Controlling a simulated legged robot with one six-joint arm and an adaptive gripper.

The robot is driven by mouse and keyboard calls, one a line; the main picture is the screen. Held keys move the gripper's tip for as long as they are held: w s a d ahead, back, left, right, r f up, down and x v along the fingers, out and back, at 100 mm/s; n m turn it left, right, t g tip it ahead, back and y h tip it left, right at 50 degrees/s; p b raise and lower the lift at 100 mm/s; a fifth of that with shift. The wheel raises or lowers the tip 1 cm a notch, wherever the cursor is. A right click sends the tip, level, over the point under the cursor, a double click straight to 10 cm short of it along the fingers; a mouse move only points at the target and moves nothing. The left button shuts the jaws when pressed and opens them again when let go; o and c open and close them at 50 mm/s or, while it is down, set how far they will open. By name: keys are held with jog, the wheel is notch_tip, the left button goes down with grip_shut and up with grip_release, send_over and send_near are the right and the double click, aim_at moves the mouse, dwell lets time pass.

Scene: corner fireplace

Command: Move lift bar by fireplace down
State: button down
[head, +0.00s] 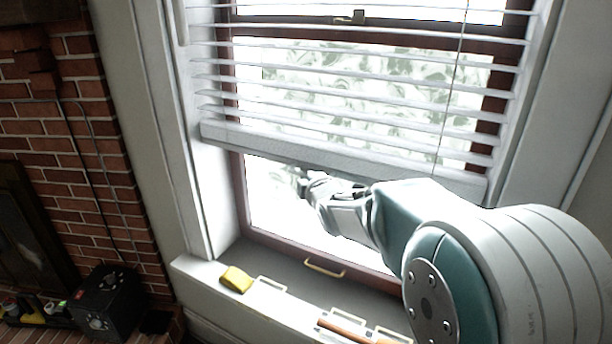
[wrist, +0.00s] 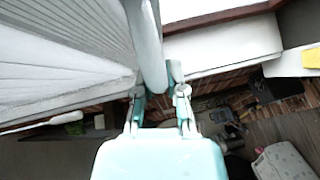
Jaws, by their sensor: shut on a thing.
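The lift bar (head: 260,147) is the thick white bottom rail of the blind. It hangs partway down the window in the head view, tilted a little down to the right in the picture. My gripper (head: 305,182) is at the underside of the bar, left of its middle. In the wrist view the bar (wrist: 148,45) runs down between the two fingers of my gripper (wrist: 157,90), which are shut on it. The exact contact is partly hidden by the fingers and the bar itself.
White slats (head: 350,88) hang above the bar, with a thin cord (head: 453,85) at right. Window glass (head: 268,200) is bare below. The sill ledge holds a yellow sponge (head: 237,279) and a brown-handled item (head: 345,332). The brick fireplace (head: 85,150) stands at left.

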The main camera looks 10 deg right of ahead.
notch_tip(320, 180, down, 40)
jog(key=shift+d+r, duration=0.1)
jog(key=shift+r, duration=0.15)
jog(key=c, duration=0.7)
grip_release()
jog(key=shift+s+r, duration=0.1)
jog(key=shift+s, duration=0.05)
jog(key=s, duration=0.3)
jog(key=s+r, duration=0.1)
jog(key=s, duration=0.3)
jog(key=s+d, duration=0.1)
jog(key=s, duration=0.3)
jog(key=shift+s+d+r, duration=0.1)
jog(key=shift+s+r, duration=0.15)
jog(key=shift+r, duration=0.05)
